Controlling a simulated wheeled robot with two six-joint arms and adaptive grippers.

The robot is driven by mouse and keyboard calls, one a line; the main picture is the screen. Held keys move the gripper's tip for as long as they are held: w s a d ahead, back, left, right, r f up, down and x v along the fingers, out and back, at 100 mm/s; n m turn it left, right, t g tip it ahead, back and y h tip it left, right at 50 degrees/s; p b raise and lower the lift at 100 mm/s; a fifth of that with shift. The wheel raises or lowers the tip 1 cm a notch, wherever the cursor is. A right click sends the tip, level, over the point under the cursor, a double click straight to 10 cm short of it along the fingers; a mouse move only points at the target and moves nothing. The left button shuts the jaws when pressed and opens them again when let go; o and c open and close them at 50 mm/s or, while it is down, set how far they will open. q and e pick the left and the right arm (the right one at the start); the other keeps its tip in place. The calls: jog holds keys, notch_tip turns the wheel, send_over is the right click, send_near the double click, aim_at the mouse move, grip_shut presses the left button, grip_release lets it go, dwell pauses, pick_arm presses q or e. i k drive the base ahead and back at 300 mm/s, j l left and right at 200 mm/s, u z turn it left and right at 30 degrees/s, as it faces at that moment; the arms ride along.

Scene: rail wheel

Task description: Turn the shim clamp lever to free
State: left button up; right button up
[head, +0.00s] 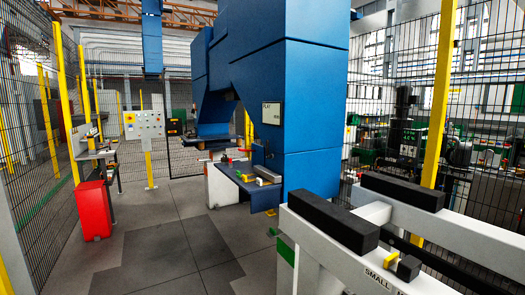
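I cannot make out the shim clamp lever for certain. Small red and dark parts (226,160) show just behind the shelf, too small to tell apart. Neither of my grippers is in view.
A white stand (420,280) with black pads (333,219) fills the near right. A red cabinet (93,210) stands at the left by the mesh fence (35,150). The grey floor (165,250) is clear.

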aim_at(268, 156)
jog(key=i+j, duration=0.2)
jog(key=j, duration=0.15)
jog(key=i+j, duration=0.2)
jog(key=i+j+z, duration=0.1)
jog(key=j, duration=0.35)
jog(key=i+j, duration=0.5)
jog(key=j, duration=0.2)
jog(key=i+j+z, duration=0.1)
jog(key=j, duration=0.25)
jog(key=i, duration=0.1)
